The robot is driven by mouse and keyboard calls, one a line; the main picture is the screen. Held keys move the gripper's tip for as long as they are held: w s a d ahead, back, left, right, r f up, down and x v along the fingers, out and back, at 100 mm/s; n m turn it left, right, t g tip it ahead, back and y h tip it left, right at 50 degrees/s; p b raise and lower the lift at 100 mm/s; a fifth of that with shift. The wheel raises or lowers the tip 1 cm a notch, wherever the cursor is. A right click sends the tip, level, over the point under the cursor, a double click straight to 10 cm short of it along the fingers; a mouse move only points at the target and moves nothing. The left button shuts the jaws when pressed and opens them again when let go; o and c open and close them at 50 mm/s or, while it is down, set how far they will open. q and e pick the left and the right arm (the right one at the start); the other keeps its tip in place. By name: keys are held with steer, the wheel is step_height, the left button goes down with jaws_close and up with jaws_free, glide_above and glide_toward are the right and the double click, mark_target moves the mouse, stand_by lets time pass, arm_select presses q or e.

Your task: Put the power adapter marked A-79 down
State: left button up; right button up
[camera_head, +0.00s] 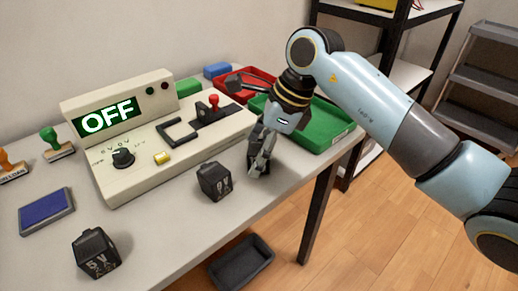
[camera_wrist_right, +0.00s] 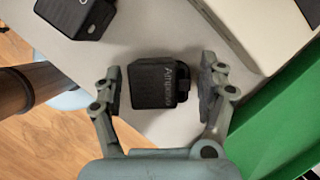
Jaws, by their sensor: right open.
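My right gripper (camera_head: 259,168) is low over the front edge of the table, right of the tester; it also shows in the right wrist view (camera_wrist_right: 160,95). It is open. A dark power adapter (camera_wrist_right: 154,88) lies between its fingers, with a small gap on each side; its side lettering shows but I cannot read A-79. In the head view the fingers mostly hide it. A second dark adapter (camera_head: 214,182) stands left of the gripper and shows at the top left of the wrist view (camera_wrist_right: 75,14). A third adapter (camera_head: 96,253), marked 5V, stands front left. My left gripper is not in view.
The tester (camera_head: 165,140) with its OFF display stands behind the adapters. A green tray (camera_head: 320,128) and a red tray (camera_head: 243,80) lie at the back right. A blue ink pad (camera_head: 46,211) and stamps are at left. A dark bin (camera_head: 242,262) is below the table edge.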

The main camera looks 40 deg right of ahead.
steer(key=shift+r, duration=0.15)
steer(key=shift+d+r, duration=0.15)
steer(key=shift+r, duration=0.2)
steer(key=p+v, duration=0.1)
steer(key=v, duration=1)
steer(key=shift+s+r+p, duration=0.15)
steer(key=shift+s+p, duration=0.05)
steer(key=shift+p, duration=0.1)
